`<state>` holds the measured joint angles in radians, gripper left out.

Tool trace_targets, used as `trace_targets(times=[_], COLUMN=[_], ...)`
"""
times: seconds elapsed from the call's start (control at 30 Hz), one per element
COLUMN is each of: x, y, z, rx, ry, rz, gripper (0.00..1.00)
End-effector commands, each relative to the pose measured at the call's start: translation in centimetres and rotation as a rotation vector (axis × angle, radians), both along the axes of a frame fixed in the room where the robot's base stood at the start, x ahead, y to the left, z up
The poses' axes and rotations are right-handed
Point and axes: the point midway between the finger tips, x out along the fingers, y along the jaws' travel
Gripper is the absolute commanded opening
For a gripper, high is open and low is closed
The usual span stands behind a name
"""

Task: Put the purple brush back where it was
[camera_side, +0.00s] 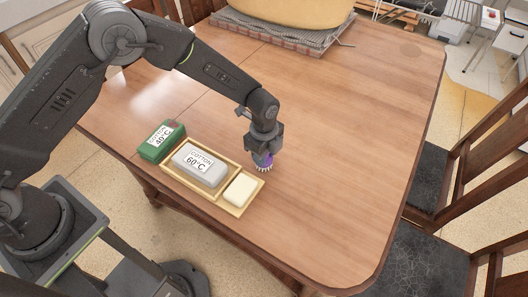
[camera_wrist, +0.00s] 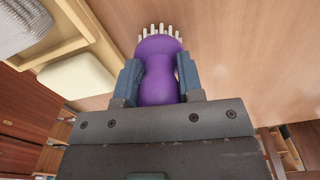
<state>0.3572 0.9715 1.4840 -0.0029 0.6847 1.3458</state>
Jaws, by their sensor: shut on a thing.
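The purple brush (camera_wrist: 158,75) has a rounded purple handle and pale bristles at its far end. My gripper (camera_wrist: 160,84) is shut on the brush, with one blue-grey finger on each side of the handle. In the side view my gripper (camera_side: 263,150) points down just right of the wooden tray, and the brush (camera_side: 263,161) shows below it with its bristles downward. The bristles are close to the table top; I cannot tell whether they touch it.
The wooden tray (camera_side: 222,198) holds a grey box labelled COTTON 60°C (camera_side: 200,165) and a cream block (camera_side: 240,191). A green box labelled COTTON 40°C (camera_side: 162,141) stands left of it. The table (camera_side: 340,150) is clear to the right. A brick-like stand (camera_side: 285,38) is at the back.

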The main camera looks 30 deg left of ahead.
Motion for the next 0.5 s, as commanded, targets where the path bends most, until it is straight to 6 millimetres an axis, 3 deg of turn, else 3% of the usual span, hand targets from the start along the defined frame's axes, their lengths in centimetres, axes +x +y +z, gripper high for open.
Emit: trace_targets(times=[0.2, 0.23, 0.5], x=[-0.01, -0.01, -0.02], y=[0.02, 0.02, 0.02], z=[-0.25, -0.29, -0.24], rx=[0.000, 0.000, 0.000], ry=[0.001, 0.001, 0.001], rz=[0.000, 0.000, 0.000], gripper=[0.07, 0.35, 0.60])
